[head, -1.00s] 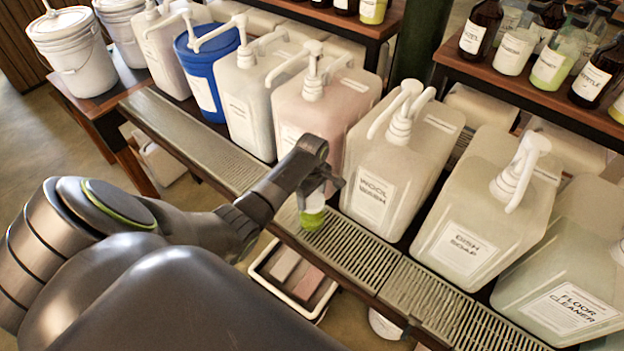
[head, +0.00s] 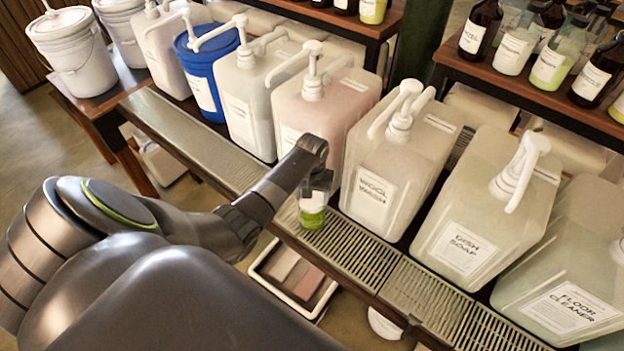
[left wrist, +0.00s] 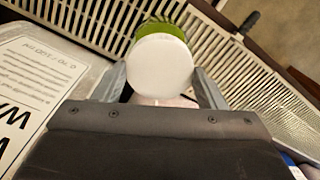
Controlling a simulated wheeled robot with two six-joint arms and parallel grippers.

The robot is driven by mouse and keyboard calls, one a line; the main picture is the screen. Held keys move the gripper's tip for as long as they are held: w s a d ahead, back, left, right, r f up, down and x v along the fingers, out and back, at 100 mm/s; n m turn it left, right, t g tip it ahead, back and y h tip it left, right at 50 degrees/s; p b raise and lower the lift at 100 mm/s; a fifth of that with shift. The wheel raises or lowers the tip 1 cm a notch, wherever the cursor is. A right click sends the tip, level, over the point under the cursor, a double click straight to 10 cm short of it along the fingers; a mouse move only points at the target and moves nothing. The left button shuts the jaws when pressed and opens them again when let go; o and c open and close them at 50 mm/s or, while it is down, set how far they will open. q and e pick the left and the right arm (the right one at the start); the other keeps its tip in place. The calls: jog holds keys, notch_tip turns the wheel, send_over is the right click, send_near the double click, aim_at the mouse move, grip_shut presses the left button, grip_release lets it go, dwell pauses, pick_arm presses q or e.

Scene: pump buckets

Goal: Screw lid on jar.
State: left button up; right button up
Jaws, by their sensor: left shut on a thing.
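A small jar with green contents (head: 312,219) stands on the slatted drip grate in front of the pink-filled and wool wash jugs. Its green side also shows in the left wrist view (left wrist: 152,31). The round white lid (left wrist: 163,66) is at the jar's top, covering most of it from above. I cannot tell how tightly it sits. My left gripper (head: 319,188) points down over the jar, with its fingers on either side of the lid in the left wrist view (left wrist: 162,88), shut on it. My right gripper is not in view.
Large pump jugs, including dish soap (head: 466,225) and floor cleaner (head: 565,275), line the back of the grate (head: 350,250). A blue bucket (head: 207,75) stands farther left. A shelf with bottles (head: 540,90) is at upper right. A white tray (head: 292,279) lies below the grate.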

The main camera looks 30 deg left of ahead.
pick_arm(q)
jog(key=m, duration=0.3)
jog(key=o, duration=1.1)
jog(key=n, duration=1.4)
jog(key=shift+n, duration=0.4)
